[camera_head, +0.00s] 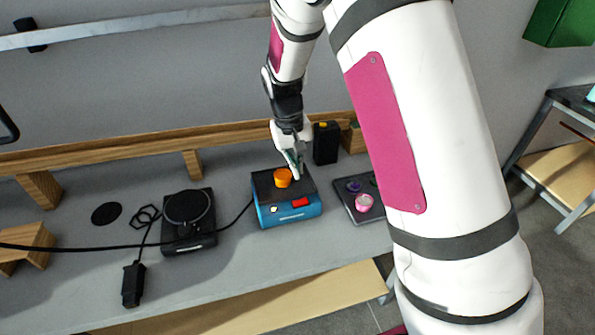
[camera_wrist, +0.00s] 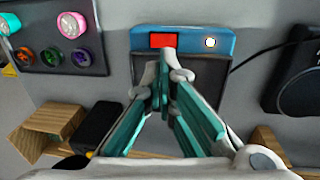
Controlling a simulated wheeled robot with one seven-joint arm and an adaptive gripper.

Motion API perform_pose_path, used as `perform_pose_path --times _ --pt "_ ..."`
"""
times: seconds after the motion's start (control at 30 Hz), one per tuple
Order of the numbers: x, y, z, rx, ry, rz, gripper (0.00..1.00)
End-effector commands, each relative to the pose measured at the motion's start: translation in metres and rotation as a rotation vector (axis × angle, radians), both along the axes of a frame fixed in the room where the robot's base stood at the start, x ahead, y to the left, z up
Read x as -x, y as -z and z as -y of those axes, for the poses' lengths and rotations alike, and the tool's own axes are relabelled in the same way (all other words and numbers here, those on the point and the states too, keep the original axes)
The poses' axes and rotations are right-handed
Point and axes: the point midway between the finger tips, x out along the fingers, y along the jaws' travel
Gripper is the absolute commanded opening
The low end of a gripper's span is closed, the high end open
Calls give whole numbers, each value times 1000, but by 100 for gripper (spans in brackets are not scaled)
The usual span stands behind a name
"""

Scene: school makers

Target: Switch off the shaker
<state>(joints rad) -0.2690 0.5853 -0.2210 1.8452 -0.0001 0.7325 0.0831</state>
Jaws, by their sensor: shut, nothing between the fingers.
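The shaker (camera_head: 268,216) is a blue box with a dark top plate on the bench. An orange cup (camera_head: 283,178) stands on the plate; I cannot make it out in the wrist view. Its front face has a red switch (camera_head: 300,202) and a small round pale light (camera_head: 274,209). In the wrist view, the red switch (camera_wrist: 163,40) is at the top centre and the light (camera_wrist: 210,42), which looks lit, is right of it. My gripper (camera_head: 298,172) is shut and empty above the plate, beside the cup. In the wrist view, its fingertips (camera_wrist: 168,62) appear just short of the switch; contact cannot be told.
A black round-topped device (camera_head: 188,222) with a cable stands left of the shaker. A dark panel with coloured knobs (camera_head: 352,207) lies to the right. A black box (camera_head: 326,143) and a wooden rail (camera_head: 120,152) are behind.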

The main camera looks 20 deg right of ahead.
Motion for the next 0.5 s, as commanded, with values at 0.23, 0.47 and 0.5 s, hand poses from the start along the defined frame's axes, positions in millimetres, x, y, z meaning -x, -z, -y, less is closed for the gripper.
perform_pose_path --times 0.23,0.47,0.5 --pt "2 50 7 1 3 -6 0" --pt "2 90 11 0 1 -3 0" --pt "2 95 12 0 1 -3 0"
